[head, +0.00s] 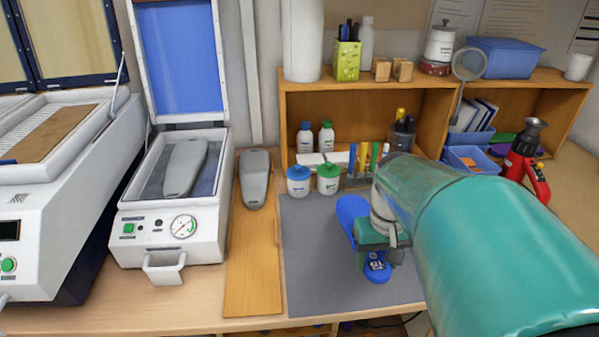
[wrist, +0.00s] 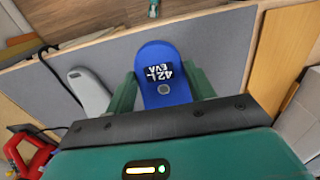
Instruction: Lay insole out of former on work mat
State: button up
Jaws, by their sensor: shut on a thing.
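The blue insole (head: 346,208) is over the grey work mat (head: 310,250), its long axis running front to back. In the wrist view the insole (wrist: 160,60) carries a black label reading 42 L EVA. My gripper (head: 376,245) is shut on the insole's sides; its green fingers (wrist: 162,92) flank it in the wrist view. I cannot tell whether the insole touches the mat. The former (head: 140,225), a white box with a gauge, stands left with its blue-lined lid (head: 180,55) up. A grey foot form (head: 186,165) lies in it.
A second grey form (head: 255,185) lies on a wooden board (head: 252,270) left of the mat. Blue-lidded (head: 299,180) and green-lidded (head: 328,178) jars stand behind the mat.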

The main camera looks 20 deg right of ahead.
jog(key=w+d+f, duration=0.1)
jog(key=d+f, duration=0.1)
jog(key=w+d+f, duration=0.1)
jog(key=d+f, duration=0.1)
jog(key=w+d+f, duration=0.1)
jog(key=d+f, duration=0.1)
jog(key=f, duration=0.1)
jog(key=shift+w+d, duration=0.1)
jog(key=shift+d, duration=0.2)
jog(key=shift+w+d+f, duration=0.1)
jog(key=shift+d+f, duration=0.05)
jog(key=shift+f, duration=1.5)
jog(key=o, duration=1)
notch_tip(320, 180, up, 12)
jog(key=s+a+r+n+t, duration=0.1)
jog(key=a+t, duration=0.1)
jog(key=a, duration=0.5)
jog(key=s+a+r+n+t, duration=0.1)
jog(key=s+a+r, duration=0.1)
jog(key=a, duration=0.6)
jog(key=s+a+r+n+t, duration=0.1)
jog(key=a+r+t, duration=0.1)
jog(key=a, duration=0.6)
jog(key=shift+s+r+t, duration=0.2)
jog(key=shift+s+t, duration=0.1)
